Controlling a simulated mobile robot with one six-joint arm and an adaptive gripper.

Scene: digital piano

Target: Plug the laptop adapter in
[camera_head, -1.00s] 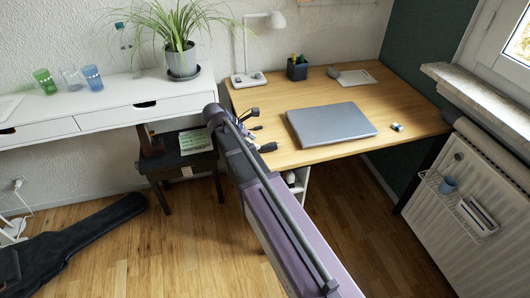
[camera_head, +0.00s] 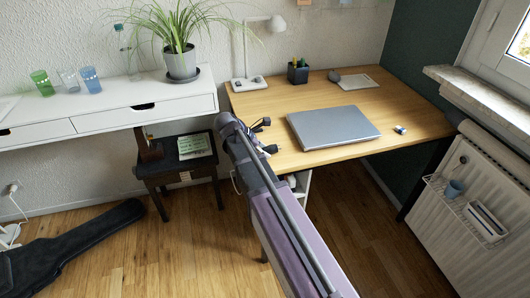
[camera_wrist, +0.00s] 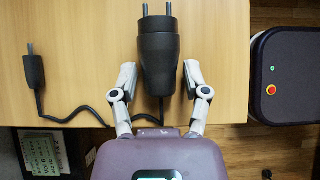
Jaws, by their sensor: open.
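A thick black two-pin plug body (camera_wrist: 159,60), likely the laptop adapter, lies on the wooden desk in the wrist view, pins pointing up the picture and a cable leaving its lower end. My gripper (camera_wrist: 160,76) is open, with one pale finger on each side of the body and small gaps showing. In the head view my gripper (camera_head: 265,136) is at the desk's left edge, where the adapter is hard to make out.
A smaller black plug (camera_wrist: 35,70) on a looped cable lies left of the adapter. A closed grey laptop (camera_head: 333,126), a dark pen holder (camera_head: 298,73) and a small blue-white item (camera_head: 400,129) are on the desk (camera_head: 300,95). A white shelf with a potted plant (camera_head: 180,62) stands left.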

